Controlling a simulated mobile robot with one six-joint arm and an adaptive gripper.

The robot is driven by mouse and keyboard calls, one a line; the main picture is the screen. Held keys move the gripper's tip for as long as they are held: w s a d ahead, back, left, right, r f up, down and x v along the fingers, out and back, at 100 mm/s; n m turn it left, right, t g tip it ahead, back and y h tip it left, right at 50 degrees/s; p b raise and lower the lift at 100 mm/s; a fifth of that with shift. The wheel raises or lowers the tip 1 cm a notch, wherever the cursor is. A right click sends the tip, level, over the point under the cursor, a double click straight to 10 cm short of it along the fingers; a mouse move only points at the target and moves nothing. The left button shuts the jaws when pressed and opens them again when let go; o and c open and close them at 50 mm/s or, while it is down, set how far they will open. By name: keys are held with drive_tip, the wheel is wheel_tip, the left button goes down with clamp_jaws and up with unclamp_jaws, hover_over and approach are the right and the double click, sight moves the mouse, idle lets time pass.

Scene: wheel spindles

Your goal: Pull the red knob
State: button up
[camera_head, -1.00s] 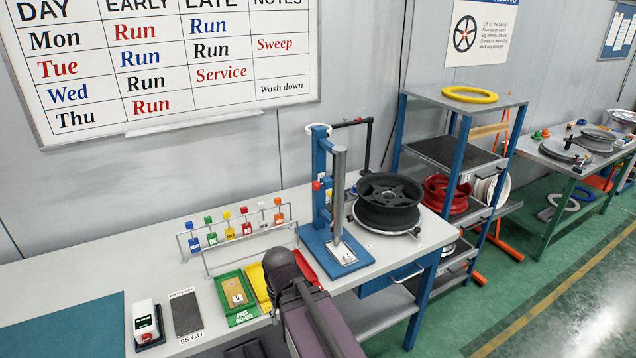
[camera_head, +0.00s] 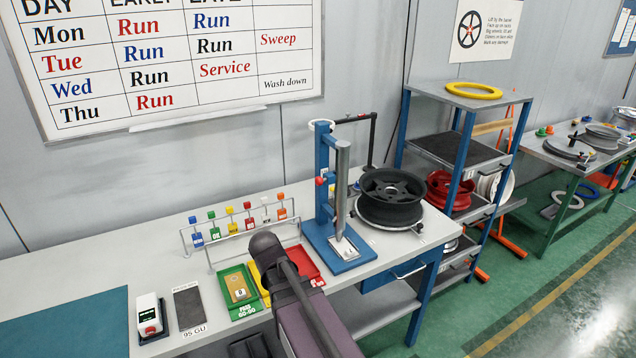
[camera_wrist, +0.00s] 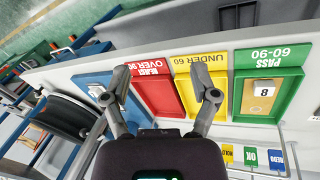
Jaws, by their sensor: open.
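A small red knob (camera_head: 320,181) sits on the left side of the upright of a blue bench press (camera_head: 323,220). Another small red cap (camera_head: 248,206) tops one tag on the rack at the bench's back. My gripper (camera_wrist: 162,82) is open and empty in the wrist view, its two fingers apart above the red and yellow trays. In the head view my arm reaches in over these trays, lower and left of the press, and hides the fingertips. The press knob is apart from my gripper and I cannot make it out in the wrist view.
The tag rack (camera_head: 215,263) stands behind the green (camera_head: 242,314), yellow and red (camera_head: 305,268) trays. A dark wheel (camera_head: 390,197) lies right of the press. A control box (camera_head: 148,318) stands at left. The bench (camera_head: 85,272) is bare behind the teal mat (camera_head: 65,325).

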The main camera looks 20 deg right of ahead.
drive_tip(key=w+d+r+m+h, duration=0.3)
drive_tip(key=w+d+m+h, duration=0.1)
drive_tip(key=w, duration=0.3)
drive_tip(key=m+h, duration=1.1)
approach(318, 181)
drive_tip(key=a, duration=0.3)
drive_tip(key=shift+w+a+f+t, duration=0.1)
drive_tip(key=shift+w+f+t, duration=0.1)
drive_tip(key=shift+t, duration=0.2)
drive_tip(key=d, duration=1.4)
drive_tip(key=shift+w, duration=0.25)
drive_tip(key=shift+a, duration=0.1)
